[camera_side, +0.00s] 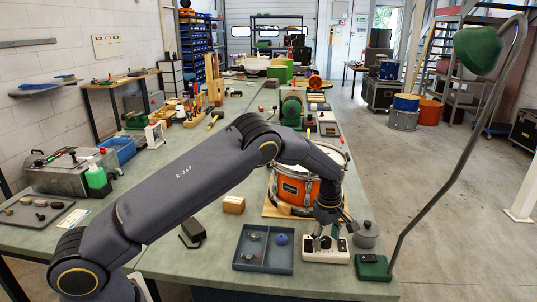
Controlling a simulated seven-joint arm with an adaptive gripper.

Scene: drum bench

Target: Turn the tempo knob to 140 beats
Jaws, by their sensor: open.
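A small white box (312,255) with several dark and red spots on it, apparently the controls, lies near the front edge of the bench, right of centre. My gripper (326,236) points down just above the box, with its fingers spread open and nothing seen between them. The fingers cover part of the box top. The tempo knob and any scale or reading are too small or hidden to make out. I cannot tell whether a finger touches a knob.
A blue-grey tray (264,267) with small parts lies left of the box. An orange drum (292,187) stands behind. A grey lidded pot (367,235) and a green lamp base (373,267) are close on the right. A small wooden block (234,204) lies behind the tray.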

